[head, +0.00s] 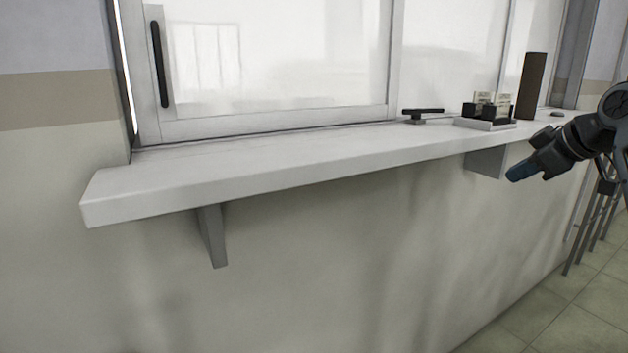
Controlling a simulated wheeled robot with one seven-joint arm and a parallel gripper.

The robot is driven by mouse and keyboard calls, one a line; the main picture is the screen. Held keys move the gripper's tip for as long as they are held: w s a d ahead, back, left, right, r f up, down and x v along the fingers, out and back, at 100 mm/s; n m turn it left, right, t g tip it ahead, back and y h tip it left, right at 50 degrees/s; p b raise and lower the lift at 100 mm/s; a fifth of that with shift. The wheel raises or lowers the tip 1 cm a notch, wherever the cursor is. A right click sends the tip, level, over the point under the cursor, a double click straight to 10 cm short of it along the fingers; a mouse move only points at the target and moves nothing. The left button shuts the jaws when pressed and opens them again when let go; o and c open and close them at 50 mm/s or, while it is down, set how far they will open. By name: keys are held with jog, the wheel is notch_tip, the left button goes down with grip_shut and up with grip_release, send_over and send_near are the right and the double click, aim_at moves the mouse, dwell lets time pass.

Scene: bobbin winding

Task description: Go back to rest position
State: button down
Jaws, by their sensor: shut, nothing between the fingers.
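My gripper (522,170) is at the right of the head view, with blue fingertips pointing left and down. It is shut and holds nothing. It is in front of the white window ledge (290,168), a little below the ledge's top surface near its right part. My dark arm comes in from the right edge of the picture. No bobbin can be made out in this view.
A grey bracket (212,236) supports the ledge. The ledge's left part is clear.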

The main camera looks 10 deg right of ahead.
jog(key=s+a+f+m+t, duration=0.1)
jog(key=a+f+m, duration=0.1)
jog(key=a+f, duration=0.55)
jog(key=s+a+f+m+t, duration=0.15)
jog(key=a+f, duration=0.25)
jog(key=f, duration=0.6)
jog(key=s+a+f+m, duration=0.3)
jog(key=s+a+f, duration=0.7)
jog(key=s+f, duration=0.3)
jog(key=s+a+f+m+t+h, duration=0.1)
jog(key=s+a, duration=0.2)
jog(key=s, duration=0.7)
jog(key=s+a+f+m+t+h, duration=0.1)
jog(key=s+a, duration=0.1)
jog(key=s, duration=0.7)
jog(key=s+r, duration=0.5)
jog(key=s, duration=0.4)
jog(key=s+a+r+n+t, duration=0.1)
jog(key=s+r, duration=0.5)
jog(key=s, duration=0.4)
jog(key=shift+y, duration=0.3)
